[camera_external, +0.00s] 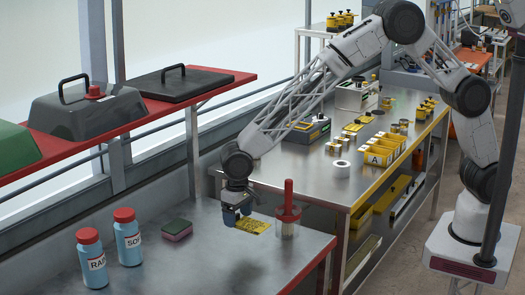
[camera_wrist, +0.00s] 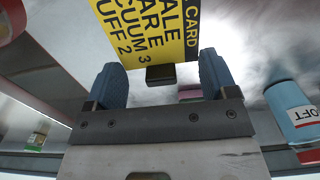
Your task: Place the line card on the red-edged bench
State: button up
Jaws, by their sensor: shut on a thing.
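The line card is a yellow card with black print (camera_external: 251,227). It also shows large at the top of the wrist view (camera_wrist: 150,30), with a small dark block (camera_wrist: 160,74) at its near edge between the fingers. The red-edged bench (camera_external: 325,248) lies below in the external view. The card appears held above its grey top, with a dark shadow beneath; the exact gap is hard to tell.
A red-handled tool in a clear holder (camera_external: 287,212) stands close to the card's right. Two blue bottles (camera_external: 128,240) (camera_external: 91,262) and a pink-and-dark sponge (camera_external: 177,230) stand left. The bench's front middle is clear. A steel table (camera_external: 310,185) with many items is behind.

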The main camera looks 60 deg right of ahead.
jog(key=s+a+f, duration=0.1)
jog(key=s+a, duration=0.2)
jog(key=s+a+f, duration=0.1)
jog(key=s+a, duration=0.3)
jog(key=s+a+f, duration=0.1)
jog(key=s+a, duration=0.2)
jog(key=shift+s+a, duration=0.25)
send_over(194, 280)
jog(key=shift+d+f, duration=0.1)
jog(key=shift+f, duration=0.65)
jog(key=shift+w, duration=0.1)
jog(key=shift+f, duration=1.75)
jog(key=shift+f, duration=0.1)
